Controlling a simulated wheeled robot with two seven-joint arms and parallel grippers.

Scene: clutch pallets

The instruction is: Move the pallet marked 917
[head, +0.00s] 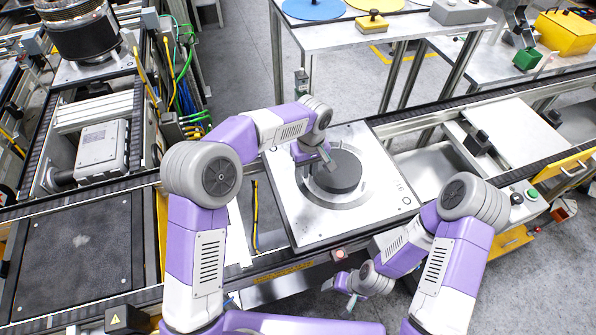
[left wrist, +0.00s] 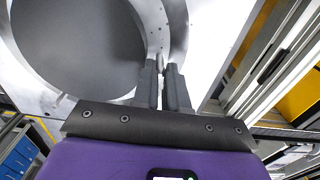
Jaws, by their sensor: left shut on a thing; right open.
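A square silver pallet (head: 365,215) lies on the conveyor in the middle of the head view. A dark round disc (head: 338,172) sits in a grey ring on it. My left gripper (head: 323,162) is over the disc's upper left side. In the left wrist view its fingers (left wrist: 162,75) are closed on a small upright part by the ring, with the pallet's plate (left wrist: 206,35) beyond. The fingers partly hide that part. My right gripper (head: 340,291) is open and empty, below the conveyor's front edge.
An empty grey tray (head: 432,172) is right of the pallet, with a white plate (head: 515,130) farther along the conveyor. A dark flat plate (head: 75,245) lies at the left. A table (head: 345,40) with coloured discs stands behind.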

